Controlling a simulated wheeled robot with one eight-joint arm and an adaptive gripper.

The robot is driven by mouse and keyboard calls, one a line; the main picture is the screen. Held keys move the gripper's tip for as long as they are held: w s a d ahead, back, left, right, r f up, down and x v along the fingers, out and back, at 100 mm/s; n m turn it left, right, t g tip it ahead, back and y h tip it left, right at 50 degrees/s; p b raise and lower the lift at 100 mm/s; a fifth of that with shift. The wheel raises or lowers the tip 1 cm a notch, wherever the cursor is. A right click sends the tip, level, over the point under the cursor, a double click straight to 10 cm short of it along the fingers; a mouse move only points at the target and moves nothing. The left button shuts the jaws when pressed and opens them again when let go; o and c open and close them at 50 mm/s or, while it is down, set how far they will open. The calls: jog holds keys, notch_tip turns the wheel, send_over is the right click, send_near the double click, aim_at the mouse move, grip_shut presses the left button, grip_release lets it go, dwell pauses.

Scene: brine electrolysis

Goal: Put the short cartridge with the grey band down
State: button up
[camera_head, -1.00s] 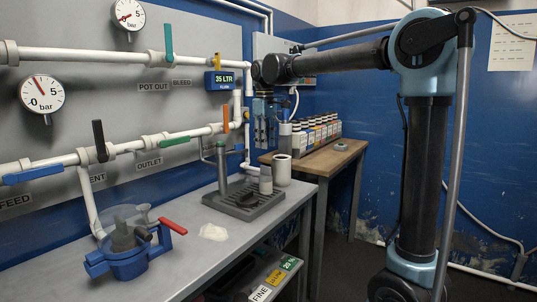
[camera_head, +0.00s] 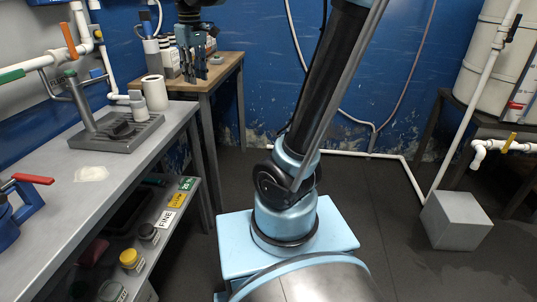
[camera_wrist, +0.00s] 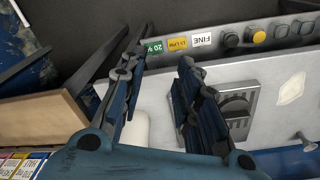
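My gripper (camera_head: 194,68) hangs high, in front of the blue wall near the back wooden table. A short pale cartridge with a greyish top (camera_head: 138,106) stands upright at the back of the dark grey tray (camera_head: 100,138) on the bench. I cannot tell for sure whether it is the one with the grey band. The tray also shows in the wrist view (camera_wrist: 252,92), to the right of my fingers.
A white roll (camera_head: 155,93) stands behind the tray. A blue clamp-like device with a red handle (camera_head: 34,179) is at the bench's left. The lower shelf bears labels and lidded jars (camera_head: 131,260). Bottles stand on the wooden table (camera_head: 226,66). A grey block (camera_head: 457,220) is on the floor.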

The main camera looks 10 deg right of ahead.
jog(key=s+d+f+m, duration=0.4)
jog(key=s+d+f, duration=0.5)
jog(key=d+f, duration=0.1)
jog(key=s+d+f+m+t, duration=0.1)
jog(key=s+d+f+m, duration=0.3)
jog(key=s+d+f, duration=0.5)
notch_tip(320, 180, down, 4)
jog(key=shift+s+d+f, duration=0.1)
jog(key=shift+s+d, duration=0.2)
jog(key=shift+d, duration=0.3)
jog(key=shift+w, duration=0.1)
jog(key=shift+w+f, duration=0.2)
jog(key=shift+w, duration=0.3)
